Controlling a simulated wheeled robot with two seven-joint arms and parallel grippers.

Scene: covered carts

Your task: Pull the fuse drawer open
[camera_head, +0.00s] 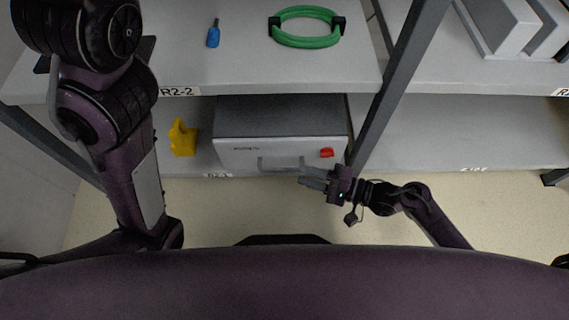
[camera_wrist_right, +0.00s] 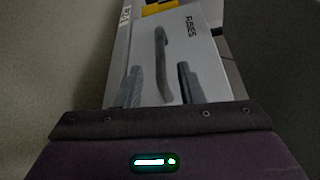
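The fuse drawer is a grey box (camera_head: 234,148) with a light front on the lower shelf in the head view. Its front, marked "FUSES", also shows in the right wrist view (camera_wrist_right: 194,50). The bar handle (camera_head: 280,164) is on the lower front; in the wrist view the handle (camera_wrist_right: 161,55) runs lengthwise. My right gripper (camera_head: 304,177) is just in front of the drawer, near the handle's right end. In the wrist view its fingers (camera_wrist_right: 159,80) are apart, with part of the handle showing between them. I cannot tell whether they touch it. The drawer looks shut. My left gripper is out of view.
A red piece (camera_head: 327,152) is at the drawer front's right side. A yellow object (camera_head: 182,138) stands left of the drawer. A slanted rack post (camera_head: 396,82) rises to the right. The upper shelf holds a blue tool (camera_head: 213,36) and green cable coil (camera_head: 306,41). Floor in front is clear.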

